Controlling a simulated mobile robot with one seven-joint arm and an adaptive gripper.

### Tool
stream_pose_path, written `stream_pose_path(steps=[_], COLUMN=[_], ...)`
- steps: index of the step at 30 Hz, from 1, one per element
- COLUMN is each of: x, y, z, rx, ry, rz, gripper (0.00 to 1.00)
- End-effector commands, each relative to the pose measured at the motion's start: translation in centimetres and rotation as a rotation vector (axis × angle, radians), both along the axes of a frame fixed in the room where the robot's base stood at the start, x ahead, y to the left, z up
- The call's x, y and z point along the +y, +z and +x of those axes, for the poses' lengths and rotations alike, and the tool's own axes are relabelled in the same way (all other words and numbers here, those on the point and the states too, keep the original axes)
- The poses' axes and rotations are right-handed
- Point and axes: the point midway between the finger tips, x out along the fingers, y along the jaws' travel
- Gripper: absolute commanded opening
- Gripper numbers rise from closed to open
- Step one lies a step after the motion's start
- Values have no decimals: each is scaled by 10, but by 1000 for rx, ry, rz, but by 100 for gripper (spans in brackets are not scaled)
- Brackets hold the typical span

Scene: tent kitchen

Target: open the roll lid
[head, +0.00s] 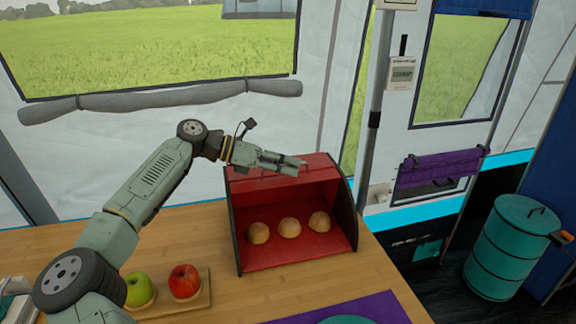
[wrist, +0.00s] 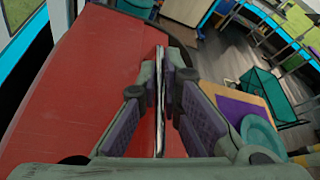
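The red bread box (head: 290,250) with dark side walls stands on the wooden counter. Its front is open, and several round rolls show inside, in a row. The red roll lid (head: 318,172) is up at the top of the box. My gripper (head: 300,163) is over the lid, with its fingers pointing right. In the wrist view, the fingers of my gripper (wrist: 167,55) are drawn close together above the red lid (wrist: 85,85). A thin strip runs along the lid beneath them. I see nothing clearly held, and contact with the lid cannot be told.
A green apple (head: 139,290) and a red apple (head: 185,281) sit on a wooden board at the front left. A purple mat (head: 385,310) with a teal plate (head: 346,320) lies in front. A teal bin (head: 505,245) stands on the floor at right.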

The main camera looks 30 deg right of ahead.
Motion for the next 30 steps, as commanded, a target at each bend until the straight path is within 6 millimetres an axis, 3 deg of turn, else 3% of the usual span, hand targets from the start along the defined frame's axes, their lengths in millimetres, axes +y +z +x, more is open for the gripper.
stream_pose_path(steps=[9, 19, 23, 30], x=[0, 3, 17, 61], y=[0, 1, 7, 26], z=[0, 2, 8, 27], rx=[-1, 0, -1, -2], ry=[-1, 1, 4, 3], rz=[1, 0, -1, -1], gripper=[27, 27, 27, 27])
